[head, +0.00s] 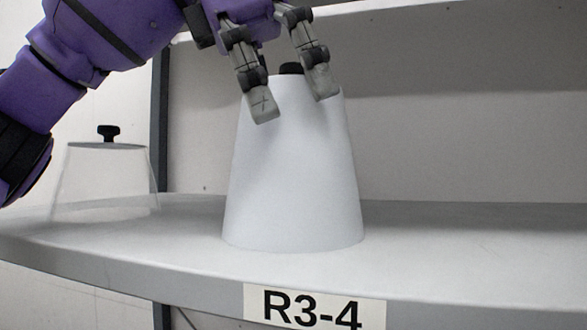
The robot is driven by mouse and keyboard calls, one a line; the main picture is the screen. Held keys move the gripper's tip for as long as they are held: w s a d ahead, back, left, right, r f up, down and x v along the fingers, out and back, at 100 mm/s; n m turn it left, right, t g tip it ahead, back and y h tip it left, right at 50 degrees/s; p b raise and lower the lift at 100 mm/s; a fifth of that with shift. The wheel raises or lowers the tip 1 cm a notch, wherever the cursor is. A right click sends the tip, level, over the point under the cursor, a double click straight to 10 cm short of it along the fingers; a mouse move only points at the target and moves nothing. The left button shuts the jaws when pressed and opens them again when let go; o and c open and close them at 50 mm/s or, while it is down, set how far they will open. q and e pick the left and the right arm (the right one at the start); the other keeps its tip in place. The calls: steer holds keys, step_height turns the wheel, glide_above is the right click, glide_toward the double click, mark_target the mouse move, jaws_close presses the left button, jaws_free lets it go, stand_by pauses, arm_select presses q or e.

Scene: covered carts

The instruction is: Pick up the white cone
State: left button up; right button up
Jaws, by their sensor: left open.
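The white cone (292,185) stands upright on the shelf, a tapered cover with a black knob (291,69) on its top. My left gripper (293,97) comes down from above at the cone's top. Its two grey fingers are apart, one to each side of the knob, and overlap the upper front of the cone in the picture. I cannot tell whether the fingers touch the cone. My right gripper is not in view.
The pale shelf (460,250) carries a label R3-4 (314,307) on its front edge. A clear tapered cover (105,178) with a black knob stands at the left. The shelf right of the cone is free. Another shelf (420,12) runs above.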

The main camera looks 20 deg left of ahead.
arm_select(q)
steer(key=shift+s+d+f, duration=0.1)
steer(key=shift+f, duration=0.05)
steer(key=c, duration=1.5)
steer(key=shift+c, duration=0.2)
